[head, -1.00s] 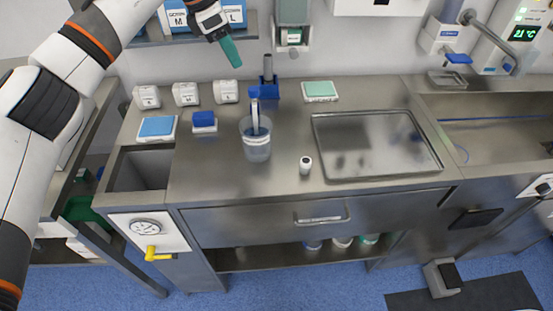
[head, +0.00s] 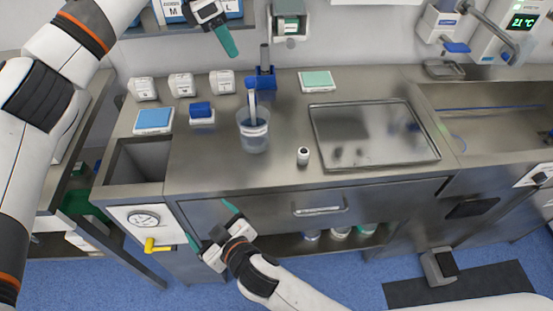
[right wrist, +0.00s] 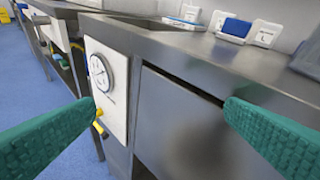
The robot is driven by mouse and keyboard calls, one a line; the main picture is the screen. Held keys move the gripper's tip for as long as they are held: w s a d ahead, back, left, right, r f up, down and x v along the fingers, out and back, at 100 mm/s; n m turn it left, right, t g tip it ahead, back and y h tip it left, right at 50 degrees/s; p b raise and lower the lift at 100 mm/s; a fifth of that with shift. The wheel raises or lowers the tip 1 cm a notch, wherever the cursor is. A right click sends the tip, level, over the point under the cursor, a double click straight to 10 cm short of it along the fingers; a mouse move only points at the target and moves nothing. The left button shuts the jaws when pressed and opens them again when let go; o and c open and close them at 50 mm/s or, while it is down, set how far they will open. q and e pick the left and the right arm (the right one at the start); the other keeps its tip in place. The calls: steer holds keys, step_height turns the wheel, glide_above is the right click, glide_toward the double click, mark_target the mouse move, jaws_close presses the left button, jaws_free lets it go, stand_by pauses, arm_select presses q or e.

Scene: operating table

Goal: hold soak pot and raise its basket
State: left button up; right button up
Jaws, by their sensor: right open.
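The soak pot (head: 254,141), a translucent pot, stands upright on the steel counter in the head view. Its basket's upright handle (head: 252,106) sticks up out of it; the basket itself is hard to make out inside. My right gripper (head: 212,225) is open and empty in front of the counter's front edge, lower left of the pot. Its two teal fingers stand wide apart in the right wrist view (right wrist: 160,108), facing the counter front. My left gripper (head: 228,42) hangs high above the back of the counter, left of the pot; its fingers overlap in view, with nothing visible in them.
A small white-and-black vial (head: 303,156) and a steel tray (head: 432,158) lie right of the pot. A blue stand (head: 265,82) is behind it. A yellow-handled valve (head: 160,248) is near my right gripper.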

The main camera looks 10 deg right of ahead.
mark_target(248, 119)
steer(key=w+d+r+m+t, duration=0.3)
steer(key=w+d+r, duration=0.25)
steer(key=r, duration=0.25)
steer(key=w+d+r+m+t, duration=0.3)
steer(key=w+d+r+m, duration=0.1)
steer(key=d+r, duration=0.35)
steer(key=shift+n+g+h, duration=0.4)
steer(key=shift+n+h, duration=0.3)
steer(key=shift+n, duration=0.1)
steer(key=f, duration=0.2)
steer(key=d+f, duration=0.1)
steer(key=f, duration=0.1)
steer(key=d+f, duration=0.1)
steer(key=f, duration=0.1)
steer(key=shift+w+d+f, duration=0.1)
steer(key=shift+w+d, duration=0.05)
steer(key=shift+d, duration=0.1)
steer(key=shift+w+d+f, duration=0.1)
steer(key=shift+w+f, duration=0.05)
steer(key=shift+f, duration=0.15)
steer(key=shift+w, duration=0.3)
steer(key=x, duration=1.1)
steer(key=shift+c, duration=0.3)
